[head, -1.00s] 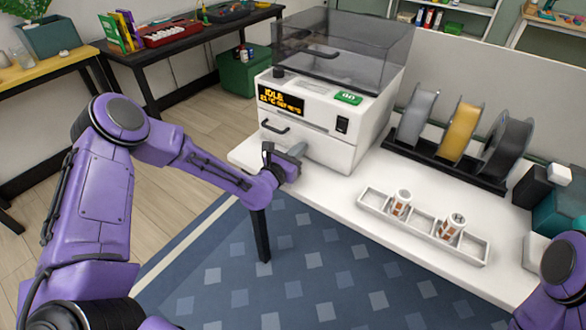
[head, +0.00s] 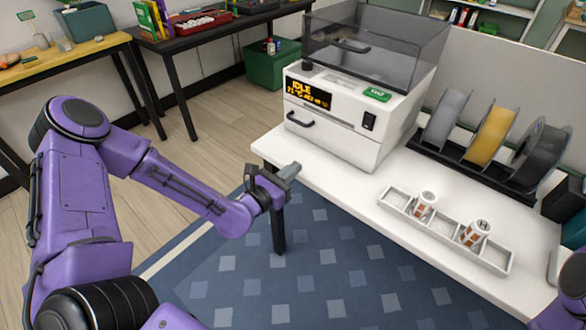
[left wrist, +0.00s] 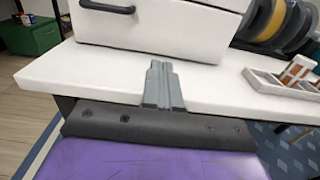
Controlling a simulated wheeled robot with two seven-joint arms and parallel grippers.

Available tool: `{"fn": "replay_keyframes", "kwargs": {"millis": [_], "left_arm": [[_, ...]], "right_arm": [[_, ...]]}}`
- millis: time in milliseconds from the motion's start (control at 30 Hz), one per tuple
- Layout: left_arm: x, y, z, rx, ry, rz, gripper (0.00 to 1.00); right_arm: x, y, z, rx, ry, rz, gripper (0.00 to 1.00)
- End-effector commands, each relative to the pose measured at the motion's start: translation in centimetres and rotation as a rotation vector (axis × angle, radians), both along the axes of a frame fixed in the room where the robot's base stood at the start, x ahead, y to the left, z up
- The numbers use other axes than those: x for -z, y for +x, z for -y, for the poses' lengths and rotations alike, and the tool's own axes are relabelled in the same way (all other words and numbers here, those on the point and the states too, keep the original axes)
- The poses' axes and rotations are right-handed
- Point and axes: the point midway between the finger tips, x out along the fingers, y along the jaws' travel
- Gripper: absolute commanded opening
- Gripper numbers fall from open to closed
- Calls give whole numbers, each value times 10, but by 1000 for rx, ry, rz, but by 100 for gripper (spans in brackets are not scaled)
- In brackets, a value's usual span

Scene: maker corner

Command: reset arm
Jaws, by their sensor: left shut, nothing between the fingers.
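My left arm comes in from the left in the head view. Its gripper (head: 290,170) is in front of the white table's left corner, over the blue carpet. In the left wrist view its grey fingers (left wrist: 161,84) are together with nothing between them, pointing at the table edge below the white machine. My right gripper is out of view; only a bit of purple arm shows at the lower right of the head view.
The white table (head: 340,185) carries a white machine (head: 335,125) with an IDLE display, a divided tray (head: 445,239) with two printed cylinders, and a rack of spools (head: 491,135). The blue patterned carpet (head: 340,285) in front is clear. A green box (head: 272,68) stands behind.

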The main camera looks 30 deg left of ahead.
Motion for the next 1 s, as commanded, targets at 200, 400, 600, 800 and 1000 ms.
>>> {"fn": "replay_keyframes", "kwargs": {"millis": [200, 400, 600, 800, 1000], "left_arm": [[0, -4, 0, 3, 4, 0, 0], [11, -4, -5, -22, 364, 18, 0], [91, -46, -6, 139, 1175, -205, 0], [197, -180, -19, 863, 1995, -454, 0], [226, -285, -47, 1376, 2253, -556, 0]], "right_arm": [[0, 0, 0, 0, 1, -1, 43], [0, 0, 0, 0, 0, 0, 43], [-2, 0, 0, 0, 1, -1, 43], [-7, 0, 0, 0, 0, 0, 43], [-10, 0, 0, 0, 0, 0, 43]]}}
